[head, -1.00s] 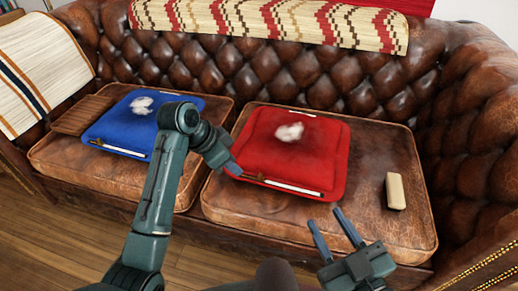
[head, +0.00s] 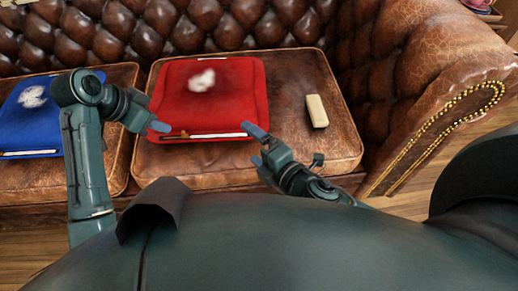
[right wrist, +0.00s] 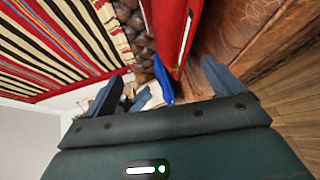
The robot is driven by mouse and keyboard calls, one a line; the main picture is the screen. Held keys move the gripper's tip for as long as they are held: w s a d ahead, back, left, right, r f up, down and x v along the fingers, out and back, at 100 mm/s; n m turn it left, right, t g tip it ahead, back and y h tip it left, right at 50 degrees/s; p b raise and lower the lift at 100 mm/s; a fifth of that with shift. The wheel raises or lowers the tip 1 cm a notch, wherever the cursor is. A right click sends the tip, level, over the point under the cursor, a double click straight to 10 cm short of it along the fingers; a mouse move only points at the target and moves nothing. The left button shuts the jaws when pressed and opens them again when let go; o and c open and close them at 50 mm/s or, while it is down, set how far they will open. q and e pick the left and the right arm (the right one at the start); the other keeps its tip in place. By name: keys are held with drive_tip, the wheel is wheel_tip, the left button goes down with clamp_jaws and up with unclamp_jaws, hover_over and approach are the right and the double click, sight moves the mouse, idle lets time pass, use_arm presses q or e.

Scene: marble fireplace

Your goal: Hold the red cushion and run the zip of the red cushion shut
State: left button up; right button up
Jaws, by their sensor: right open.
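The red cushion (head: 222,88) lies on the right seat of the sofa, with a white fluffy tuft (head: 202,80) on its top. Its zip (head: 220,136) shows as a pale strip along the front edge, with a small brownish pull (head: 184,135) near the left end. My left gripper (head: 160,127) is at the cushion's front left corner; its jaws are too hidden to judge. My right gripper (head: 256,145) is open and empty beside the front right corner, by the zip's right end. The right wrist view shows the red cushion (right wrist: 172,30) beyond the spread fingers (right wrist: 162,85).
A blue cushion (head: 33,105) with its own white tuft lies on the left seat. A beige block (head: 316,111) lies on the brown leather seat (head: 290,80), right of the red cushion. The sofa's right arm (head: 425,90) bounds that side.

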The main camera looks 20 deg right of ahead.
sight(233, 127)
drive_tip(key=shift+m+h, duration=0.7)
drive_tip(key=shift+h, duration=0.1)
drive_tip(key=w+f, duration=0.2)
drive_tip(key=w, duration=0.2)
drive_tip(key=w+a+f, duration=0.1)
drive_tip(key=w+f, duration=0.1)
drive_tip(key=w, duration=0.2)
drive_tip(key=w+a+f, duration=0.1)
drive_tip(key=w+f, duration=0.2)
drive_tip(key=w, duration=0.1)
drive_tip(key=shift+w+a, duration=0.15)
drive_tip(key=shift+w, duration=0.2)
